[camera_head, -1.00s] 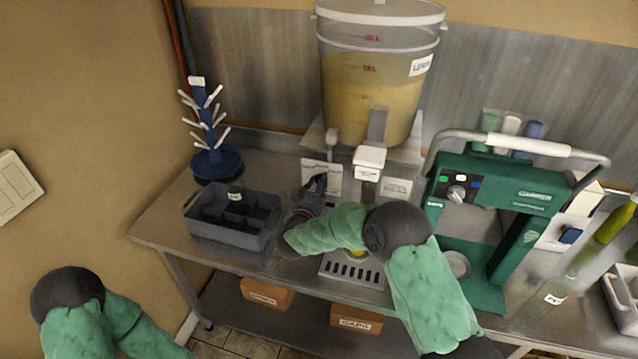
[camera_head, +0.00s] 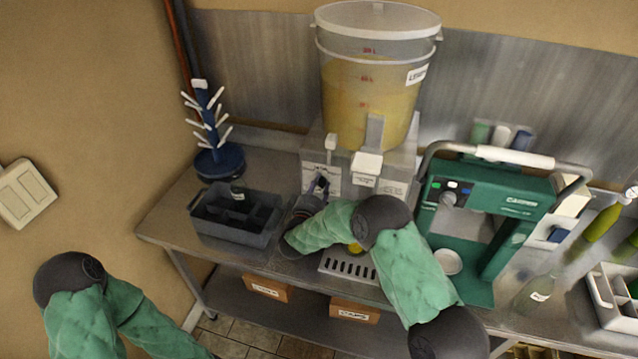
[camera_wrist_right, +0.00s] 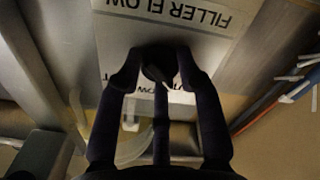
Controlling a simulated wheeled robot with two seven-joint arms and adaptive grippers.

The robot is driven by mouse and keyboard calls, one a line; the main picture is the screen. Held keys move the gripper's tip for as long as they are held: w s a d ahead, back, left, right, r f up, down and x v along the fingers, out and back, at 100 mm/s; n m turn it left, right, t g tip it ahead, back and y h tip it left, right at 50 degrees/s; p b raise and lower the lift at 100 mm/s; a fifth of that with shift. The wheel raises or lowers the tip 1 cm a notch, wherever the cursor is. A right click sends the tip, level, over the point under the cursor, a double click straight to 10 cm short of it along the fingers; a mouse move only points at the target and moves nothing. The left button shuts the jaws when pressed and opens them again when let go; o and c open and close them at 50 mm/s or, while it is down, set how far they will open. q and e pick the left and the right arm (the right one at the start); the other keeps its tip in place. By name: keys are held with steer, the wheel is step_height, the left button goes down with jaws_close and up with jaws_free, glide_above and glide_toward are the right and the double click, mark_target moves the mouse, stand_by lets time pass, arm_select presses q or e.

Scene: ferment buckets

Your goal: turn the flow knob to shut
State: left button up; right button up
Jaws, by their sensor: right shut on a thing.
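The dark flow knob (camera_wrist_right: 157,55) sits on a white plate (camera_wrist_right: 200,22) printed "FILLER FLOW", which appears upside down in the right wrist view. My right gripper (camera_wrist_right: 158,75) is shut on the knob, with its dark fingers around it. In the head view, my right gripper (camera_head: 318,187) reaches the plate (camera_head: 333,178) on the filler's front, below the bucket. It largely hides the knob there, and I cannot read the knob's setting. My left gripper is outside the head view; only its arm shows at lower left.
A bucket (camera_head: 365,110) of yellow liquid stands on the filler. A grey divided crate (camera_head: 235,235) and a blue bottle tree (camera_head: 218,160) are to the left. A green capping machine (camera_head: 500,210) stands close on the right. A slotted drip tray (camera_head: 345,266) lies below.

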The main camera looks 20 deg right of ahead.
steer(key=shift+w+r, duration=0.25)
steer(key=shift+r, duration=0.35)
steer(key=o, duration=0.9)
steer(key=shift+a, duration=0.1)
steer(key=shift+o, duration=1.2)
steer(key=shift+f, duration=0.1)
steer(key=shift+f+n, duration=0.25)
steer(key=shift+n, duration=0.05)
steer(key=shift+s+a, duration=0.1)
steer(key=shift+s, duration=0.05)
steer(key=v, duration=1.2)
steer(key=shift+f, duration=0.1)
